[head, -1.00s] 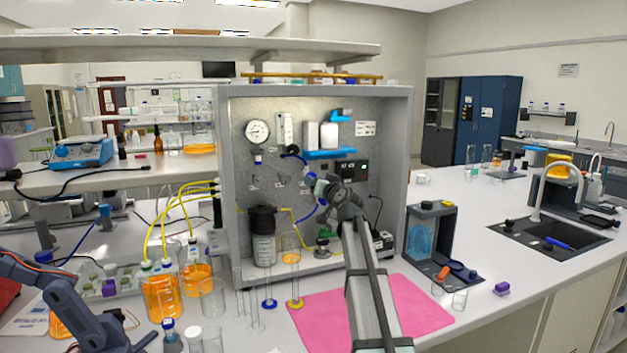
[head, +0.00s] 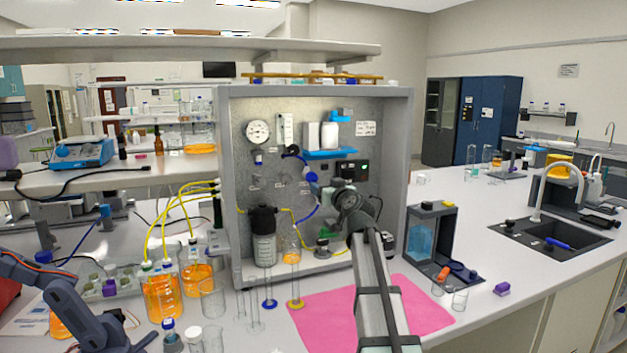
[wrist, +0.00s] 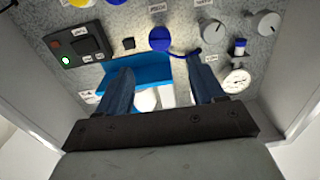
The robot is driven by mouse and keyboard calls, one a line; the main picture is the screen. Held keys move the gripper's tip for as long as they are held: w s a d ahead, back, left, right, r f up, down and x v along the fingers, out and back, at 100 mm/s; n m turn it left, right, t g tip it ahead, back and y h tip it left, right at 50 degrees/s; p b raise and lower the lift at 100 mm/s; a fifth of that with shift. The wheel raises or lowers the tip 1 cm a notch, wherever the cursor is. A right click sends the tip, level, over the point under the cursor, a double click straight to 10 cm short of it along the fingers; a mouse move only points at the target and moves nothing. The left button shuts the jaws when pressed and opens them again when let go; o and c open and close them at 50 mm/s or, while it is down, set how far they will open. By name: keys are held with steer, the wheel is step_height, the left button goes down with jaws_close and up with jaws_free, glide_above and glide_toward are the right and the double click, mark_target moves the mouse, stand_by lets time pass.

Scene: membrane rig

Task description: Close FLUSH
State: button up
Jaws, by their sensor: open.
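The rig's grey panel (head: 270,180) carries the valves. Its small labels are too blurred to read, so I cannot tell which one is FLUSH. In the wrist view, a round blue knob (wrist: 159,38) sits above the gap between my fingers. Two grey knobs, one nearer (wrist: 210,28) and one farther right (wrist: 265,22), lie to its upper right. A blue knob (head: 310,177) also shows on the panel in the head view, just left of my wrist. My gripper (wrist: 162,72) is open and empty, facing the panel. In the head view my wrist largely hides its fingers.
A blue shelf (wrist: 150,70) with white containers shows behind my fingers. The controller (wrist: 78,45) has a green light. A pressure gauge (head: 257,132), blue tubing and a dark-capped bottle (head: 264,240) are close by. Side walls enclose the rig; a pink mat (head: 425,305) lies in front.

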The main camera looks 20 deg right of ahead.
mark_target(314, 178)
steer(key=w, duration=1.3)
steer(key=shift+w, duration=0.35)
steer(key=shift+c, duration=0.4)
steer(key=c, duration=1)
steer(key=shift+o, duration=0.2)
steer(key=shift+m, duration=2)
steer(key=o, duration=1)
steer(key=shift+o, duration=0.2)
